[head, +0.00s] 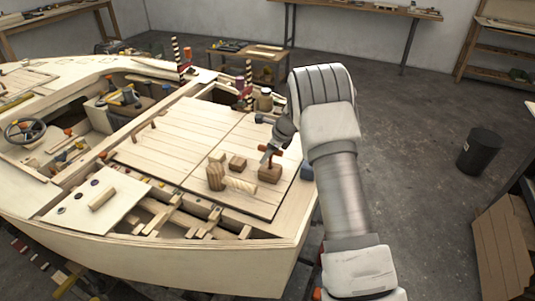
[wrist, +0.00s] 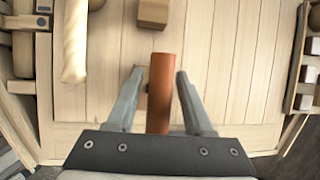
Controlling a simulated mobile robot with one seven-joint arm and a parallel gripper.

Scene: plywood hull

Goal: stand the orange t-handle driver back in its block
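The orange t-handle driver (wrist: 160,95) shows in the wrist view as an orange bar lying lengthwise between my gripper's two fingers. My gripper (wrist: 160,76) is open, with a narrow gap visible on each side of the handle. In the head view the orange handle (head: 265,150) is just below my gripper (head: 270,148), above a brown wooden block (head: 270,173) near the deck's right edge. I cannot tell whether the driver's shaft is seated in that block. The block is mostly hidden behind the handle in the wrist view.
A jar (head: 265,100) and striped posts stand farther back. The deck's middle is clear.

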